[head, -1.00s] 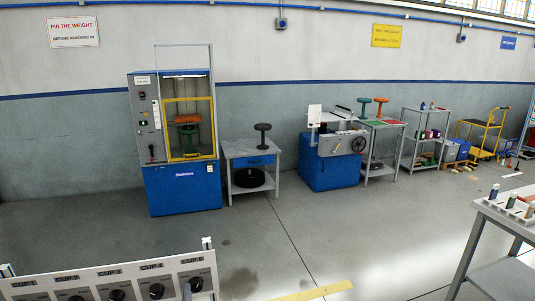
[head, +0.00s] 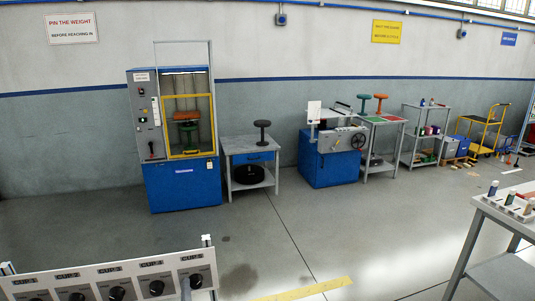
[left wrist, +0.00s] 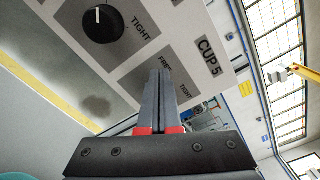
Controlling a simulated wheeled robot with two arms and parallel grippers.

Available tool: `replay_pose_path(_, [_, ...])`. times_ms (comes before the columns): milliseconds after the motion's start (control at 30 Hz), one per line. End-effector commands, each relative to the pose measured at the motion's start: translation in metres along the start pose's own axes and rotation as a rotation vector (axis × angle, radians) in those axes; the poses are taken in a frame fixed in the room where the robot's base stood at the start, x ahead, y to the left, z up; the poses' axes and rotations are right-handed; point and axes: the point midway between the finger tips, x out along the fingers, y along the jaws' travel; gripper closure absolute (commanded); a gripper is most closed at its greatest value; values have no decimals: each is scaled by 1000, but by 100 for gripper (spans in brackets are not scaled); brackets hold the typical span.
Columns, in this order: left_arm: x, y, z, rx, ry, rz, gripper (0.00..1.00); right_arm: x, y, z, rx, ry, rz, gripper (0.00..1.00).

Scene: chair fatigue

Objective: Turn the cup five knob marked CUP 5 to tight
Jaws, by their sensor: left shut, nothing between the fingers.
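The light panel (head: 130,271) with a row of black knobs stands at the lower left of the head view. The CUP 5 knob (head: 196,281) is the rightmost one there. In the left wrist view the CUP 5 label (left wrist: 210,57) shows, with FREE and TIGHT marks on a grey plate. The CUP 5 knob is hidden behind my fingers in that view. My left gripper (left wrist: 163,75) is shut and empty, its fingertips over that plate. Contact is unclear. My right gripper is out of view.
A neighbouring black knob (left wrist: 102,24) with a white pointer sits close to my left fingers. A grey table (head: 500,217) with bottles in a rack stands at the right. The floor between is open, with a yellow stripe (head: 305,290).

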Motion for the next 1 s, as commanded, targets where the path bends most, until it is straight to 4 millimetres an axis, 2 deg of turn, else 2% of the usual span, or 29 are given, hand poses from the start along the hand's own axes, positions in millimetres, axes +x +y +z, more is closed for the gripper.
replay_pose_path(167, [-13,2,-1,3,2,0,100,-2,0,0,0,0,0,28])
replay_pose_path(500, [-55,1,0,1,0,-2,100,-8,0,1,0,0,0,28])
replay_pose_path(867, [-59,0,-2,-6,6,-4,100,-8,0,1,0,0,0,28])
replay_pose_path(967, [-61,-2,-17,-61,63,-39,100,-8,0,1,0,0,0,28])
replay_pose_path(1000, [-62,-3,-28,-104,105,-65,100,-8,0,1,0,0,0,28])
